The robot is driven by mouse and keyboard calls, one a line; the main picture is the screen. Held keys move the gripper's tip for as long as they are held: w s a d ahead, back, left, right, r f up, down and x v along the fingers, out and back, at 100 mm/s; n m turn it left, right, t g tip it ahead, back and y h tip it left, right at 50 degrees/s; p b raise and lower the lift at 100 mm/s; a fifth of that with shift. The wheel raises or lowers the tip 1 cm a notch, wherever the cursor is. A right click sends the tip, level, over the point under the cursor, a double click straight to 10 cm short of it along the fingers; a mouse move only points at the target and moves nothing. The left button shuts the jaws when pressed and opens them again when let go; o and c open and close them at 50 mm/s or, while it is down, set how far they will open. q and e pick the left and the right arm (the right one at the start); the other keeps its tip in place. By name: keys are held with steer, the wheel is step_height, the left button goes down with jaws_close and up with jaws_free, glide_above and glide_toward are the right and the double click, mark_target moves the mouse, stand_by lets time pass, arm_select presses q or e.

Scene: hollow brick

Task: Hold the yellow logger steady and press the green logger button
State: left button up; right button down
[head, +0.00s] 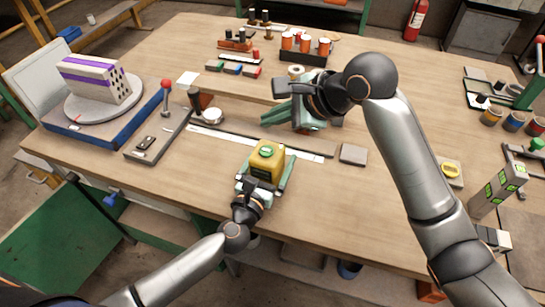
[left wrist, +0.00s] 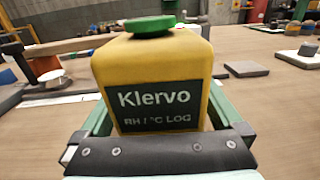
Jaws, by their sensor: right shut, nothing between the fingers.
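The yellow logger (head: 266,164) stands upright near the front middle of the table, with a round green button (head: 266,151) on top. In the left wrist view the logger (left wrist: 160,72) fills the middle, its dark label facing me and its green button (left wrist: 151,26) on top. My left gripper (head: 268,176) has its green fingers on both sides of the logger, close against it; the actual contact is hard to see. My right gripper (head: 282,117) is shut and empty, held above the table behind the logger, apart from it.
A grey block (head: 353,154) lies right of the logger. A long strip (head: 290,149) runs behind it. A turntable with a hollow brick (head: 100,80) stands at the left. A green-marked post (head: 498,190) and several cans (head: 514,121) are at the right.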

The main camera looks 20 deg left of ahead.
arm_select(q)
steer(key=s, duration=0.8)
steer(key=s+a, duration=0.1)
steer(key=s, duration=0.3)
steer(key=shift+s, duration=0.1)
